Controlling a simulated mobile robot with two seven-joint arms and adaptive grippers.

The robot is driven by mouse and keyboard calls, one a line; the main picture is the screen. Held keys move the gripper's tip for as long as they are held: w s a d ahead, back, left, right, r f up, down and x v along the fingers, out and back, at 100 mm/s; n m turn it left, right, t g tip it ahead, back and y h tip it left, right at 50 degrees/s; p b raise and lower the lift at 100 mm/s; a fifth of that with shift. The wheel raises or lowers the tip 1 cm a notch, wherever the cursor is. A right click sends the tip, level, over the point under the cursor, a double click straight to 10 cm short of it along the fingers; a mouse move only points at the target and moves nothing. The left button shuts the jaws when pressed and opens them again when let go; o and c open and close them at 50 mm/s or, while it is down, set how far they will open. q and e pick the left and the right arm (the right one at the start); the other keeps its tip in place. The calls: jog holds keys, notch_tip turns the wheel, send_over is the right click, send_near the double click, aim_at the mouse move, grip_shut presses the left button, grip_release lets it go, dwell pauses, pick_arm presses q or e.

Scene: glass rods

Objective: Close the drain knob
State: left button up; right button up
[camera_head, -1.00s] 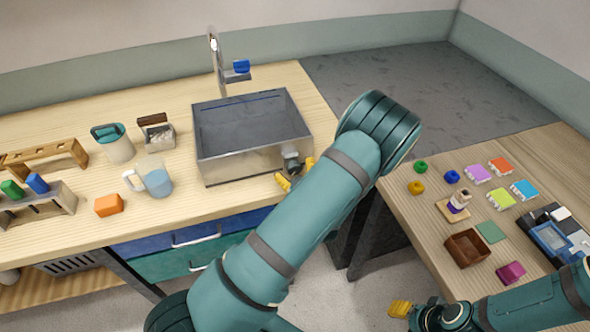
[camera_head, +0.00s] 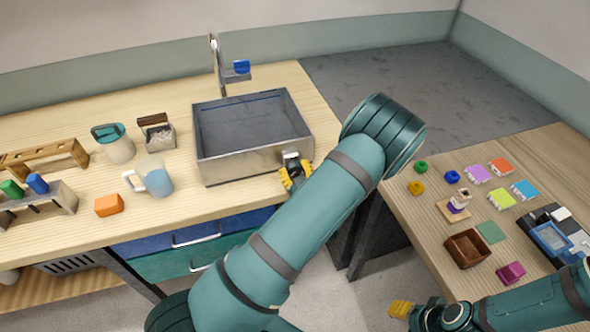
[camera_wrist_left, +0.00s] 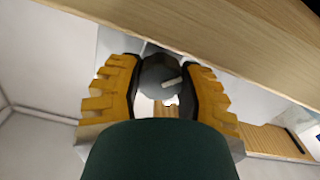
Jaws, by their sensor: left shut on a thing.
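The drain knob is a grey round knob with a pale bar mark, seen in the left wrist view (camera_wrist_left: 160,78) between my left fingers. It sits on the front wall of the metal sink (camera_head: 240,165), near that wall's right end. My left gripper (camera_head: 294,174) has yellow fingers and is shut on the knob; the wrist view shows a dark pad against each side of it. In the head view my left gripper and forearm hide most of the knob. My right gripper (camera_head: 402,310) shows at the bottom right, away from the sink; its finger opening is not clear.
A faucet (camera_head: 215,62) with a blue handle (camera_head: 242,66) stands behind the sink. A mug (camera_head: 158,182), an orange block (camera_head: 109,205) and a teal-topped jug (camera_head: 119,148) stand left of it. Drawers (camera_head: 190,238) are below. A second table (camera_head: 430,215) at right holds several small items.

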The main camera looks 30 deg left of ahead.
pick_arm(q)
jog(key=m, duration=0.5)
jog(key=shift+f+m+p, duration=0.1)
jog(key=shift+m+p, duration=0.3)
jog(key=shift+m, duration=1.6)
jog(key=shift+s, duration=0.1)
jog(key=o, duration=1.2)
